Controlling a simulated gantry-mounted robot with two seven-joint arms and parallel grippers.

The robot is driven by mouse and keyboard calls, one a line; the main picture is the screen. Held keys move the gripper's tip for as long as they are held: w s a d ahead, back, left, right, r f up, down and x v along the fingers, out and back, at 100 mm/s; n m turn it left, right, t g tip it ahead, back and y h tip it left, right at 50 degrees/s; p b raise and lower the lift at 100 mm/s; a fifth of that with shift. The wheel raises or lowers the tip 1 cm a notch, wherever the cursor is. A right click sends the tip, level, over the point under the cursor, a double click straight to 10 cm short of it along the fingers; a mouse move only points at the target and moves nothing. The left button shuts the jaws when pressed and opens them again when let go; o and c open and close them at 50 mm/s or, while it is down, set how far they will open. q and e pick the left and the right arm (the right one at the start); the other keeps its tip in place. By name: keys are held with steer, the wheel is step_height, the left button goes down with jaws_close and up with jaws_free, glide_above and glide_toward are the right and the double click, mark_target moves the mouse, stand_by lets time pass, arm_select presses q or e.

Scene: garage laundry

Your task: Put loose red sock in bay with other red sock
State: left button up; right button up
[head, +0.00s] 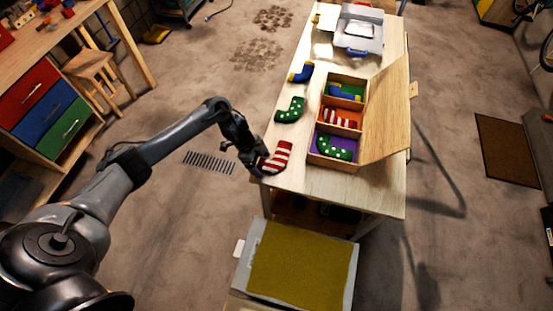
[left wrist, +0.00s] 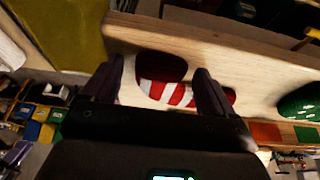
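The loose red-and-white striped sock (head: 277,158) lies at the near left corner of the wooden table. My left gripper (head: 258,163) is at its left side. In the left wrist view the fingers of my left gripper (left wrist: 159,66) are spread, with the striped sock (left wrist: 165,93) showing between and beyond them; I cannot tell if they touch it. The other red striped sock (head: 340,117) lies in the orange middle bay (head: 327,112) of an open wooden box (head: 310,147). My right gripper is not in view.
A blue-yellow sock (head: 301,72) and a green dotted sock (head: 290,110) lie left of the box. The far bay holds a blue-yellow sock (head: 345,92), the near purple bay a green dotted sock (head: 335,148). The box's open lid (head: 388,115) stands on its right.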

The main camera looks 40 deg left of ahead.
arm_select(q)
steer(key=c, duration=1.2)
steer(key=shift+o, duration=0.2)
